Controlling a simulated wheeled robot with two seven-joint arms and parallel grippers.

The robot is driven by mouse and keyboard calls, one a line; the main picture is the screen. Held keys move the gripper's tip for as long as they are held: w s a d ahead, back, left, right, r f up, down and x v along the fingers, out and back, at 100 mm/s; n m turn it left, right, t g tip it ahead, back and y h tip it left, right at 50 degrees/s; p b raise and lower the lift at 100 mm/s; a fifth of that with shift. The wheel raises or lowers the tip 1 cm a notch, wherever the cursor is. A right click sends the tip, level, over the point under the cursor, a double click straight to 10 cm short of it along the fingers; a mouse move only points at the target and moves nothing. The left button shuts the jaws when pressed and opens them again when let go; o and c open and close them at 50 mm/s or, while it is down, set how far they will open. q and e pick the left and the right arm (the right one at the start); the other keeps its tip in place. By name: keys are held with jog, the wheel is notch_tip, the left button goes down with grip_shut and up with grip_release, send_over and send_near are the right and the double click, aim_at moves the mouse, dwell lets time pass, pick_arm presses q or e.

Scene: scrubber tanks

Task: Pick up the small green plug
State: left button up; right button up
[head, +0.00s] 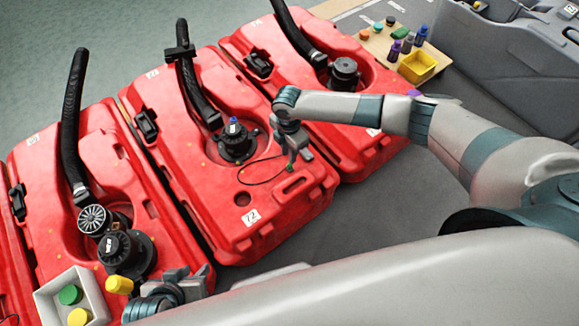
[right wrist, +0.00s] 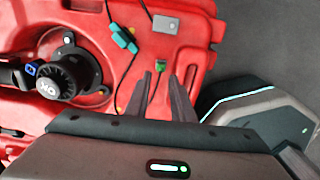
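A small green plug (right wrist: 160,67) shows in the right wrist view on the red tank, in line with the gap between my right fingertips. My right gripper (right wrist: 160,78) is open, its fingers apart on either side of the plug; I cannot tell if they touch it. In the head view my right gripper (head: 291,163) is low over the front of the middle red tank (head: 285,215), and the plug is mostly hidden by it. My left gripper (head: 172,287) is at the bottom left, beside a yellow-ended piece (head: 119,285); its fingers are unclear.
A thin dark cable with a teal connector (right wrist: 124,37) lies beside the plug. Black hoses and a black cap (head: 236,143) stand on the tanks. A white tray (head: 45,302) holds green and yellow discs. A yellow bin (head: 417,68) stands on the back board.

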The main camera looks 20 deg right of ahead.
aim_at(289, 165)
jog(key=shift+f, duration=0.5)
jog(key=shift+s+f+b, duration=0.15)
jog(key=shift+f+b, duration=0.35)
jog(key=shift+f, duration=2.15)
grip_shut()
